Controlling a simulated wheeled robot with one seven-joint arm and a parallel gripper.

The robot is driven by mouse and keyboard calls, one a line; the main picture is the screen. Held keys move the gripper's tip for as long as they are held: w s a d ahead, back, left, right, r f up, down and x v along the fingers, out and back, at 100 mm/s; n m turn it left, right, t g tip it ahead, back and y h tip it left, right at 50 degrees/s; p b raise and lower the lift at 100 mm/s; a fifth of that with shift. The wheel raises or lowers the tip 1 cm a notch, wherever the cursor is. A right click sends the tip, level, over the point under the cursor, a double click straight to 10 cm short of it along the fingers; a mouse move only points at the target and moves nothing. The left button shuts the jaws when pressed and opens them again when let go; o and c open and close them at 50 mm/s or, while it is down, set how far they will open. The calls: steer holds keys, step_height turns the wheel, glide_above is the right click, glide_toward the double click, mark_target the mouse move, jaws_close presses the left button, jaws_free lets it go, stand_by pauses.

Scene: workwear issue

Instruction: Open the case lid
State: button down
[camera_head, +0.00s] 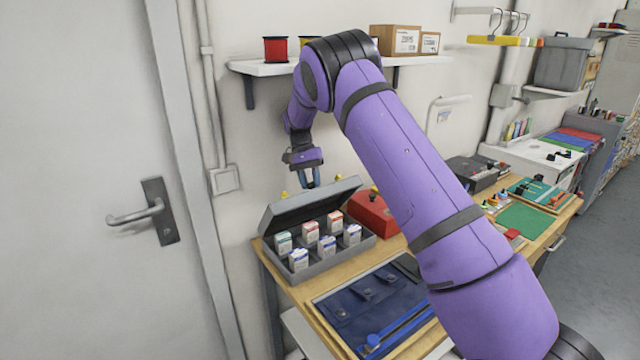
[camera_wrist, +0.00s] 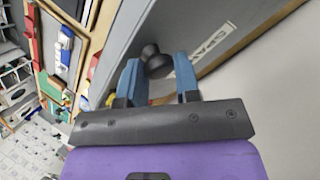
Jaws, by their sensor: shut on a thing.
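The grey case (camera_head: 335,261) stands on the wooden table, with several small white boxes with coloured tops inside. Its lid (camera_head: 312,206) is raised at the back, tilted open, with the inside of the case exposed. My gripper (camera_head: 309,181) is at the lid's upper edge. The hinge is hidden in both views.
A red box (camera_head: 372,214) stands just right of the case. A blue pouch (camera_head: 365,305) lies in front. A wall shelf (camera_head: 262,68) with spools and cartons is above my gripper. A closed door (camera_head: 85,120) is at left.

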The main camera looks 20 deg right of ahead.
steer(key=shift+w+a+f, duration=0.1)
steer(key=shift+a+f, duration=0.25)
steer(key=c, duration=0.8)
jaws_free()
steer(key=shift+c, duration=0.2)
steer(key=shift+w+d, duration=0.1)
steer(key=shift+w, duration=0.05)
steer(key=shift+d+r, duration=0.1)
